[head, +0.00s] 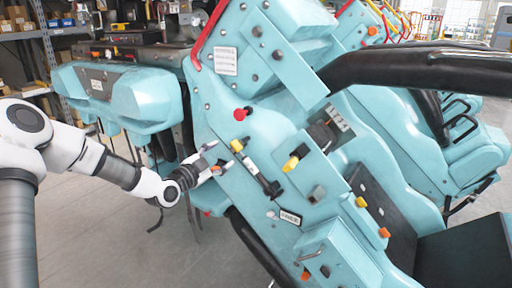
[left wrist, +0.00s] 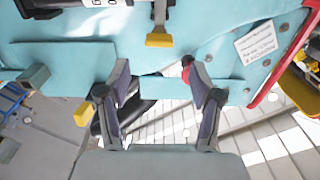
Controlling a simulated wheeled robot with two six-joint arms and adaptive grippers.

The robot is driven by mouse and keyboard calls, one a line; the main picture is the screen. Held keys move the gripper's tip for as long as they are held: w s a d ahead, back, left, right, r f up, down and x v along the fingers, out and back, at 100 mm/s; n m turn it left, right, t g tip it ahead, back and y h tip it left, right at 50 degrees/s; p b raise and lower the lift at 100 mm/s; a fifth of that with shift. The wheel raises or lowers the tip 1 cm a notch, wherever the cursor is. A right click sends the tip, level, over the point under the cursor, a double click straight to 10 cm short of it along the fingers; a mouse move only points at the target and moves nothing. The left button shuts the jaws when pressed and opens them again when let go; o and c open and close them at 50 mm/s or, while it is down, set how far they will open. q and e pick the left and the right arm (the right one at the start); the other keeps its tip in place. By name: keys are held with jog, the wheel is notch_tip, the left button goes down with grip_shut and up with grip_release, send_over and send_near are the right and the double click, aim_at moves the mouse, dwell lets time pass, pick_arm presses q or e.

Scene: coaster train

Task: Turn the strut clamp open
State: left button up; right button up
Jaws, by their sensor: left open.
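A short black-and-silver strut (head: 258,170) lies along the teal side panel of the coaster car in the head view. A yellow tab (head: 237,146), which looks like its clamp, sits at its upper left end. In the left wrist view the yellow tab (left wrist: 159,40) hangs at the end of the strut (left wrist: 160,12), above the space between the fingers. My left gripper (head: 217,158) is open and empty, just left of the yellow tab. Its fingers (left wrist: 160,75) stand apart either side of the tab's line and do not grip it. My right gripper is not in view.
A red knob (head: 242,113) sits above the strut; it shows beside the right finger in the wrist view (left wrist: 187,70). Another yellow handle (head: 291,162) is to the right. A black padded bar (head: 420,68) crosses above the seats. Shelves (head: 28,38) stand behind at left.

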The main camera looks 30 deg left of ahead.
aim_at(235, 144)
pick_arm(q)
jog(key=w, duration=0.2)
jog(key=w+p, duration=0.1)
jog(key=w, duration=0.2)
jog(key=w+d, duration=0.1)
jog(key=w, duration=0.1)
jog(key=shift+w+f+p, duration=0.1)
jog(key=shift+w+p, duration=0.1)
jog(key=shift+p, duration=0.15)
jog(key=shift+w, duration=0.3)
jog(key=shift+a+f, duration=0.25)
jog(key=shift+a, duration=0.3)
jog(key=shift+c, duration=0.3)
jog(key=shift+d, duration=0.15)
jog(key=c, duration=1.1)
pick_arm(e)
jog(key=shift+w+a+r, duration=0.1)
jog(key=shift+r, duration=0.35)
jog(key=shift+w+a+r, duration=0.1)
jog(key=shift+r, duration=0.3)
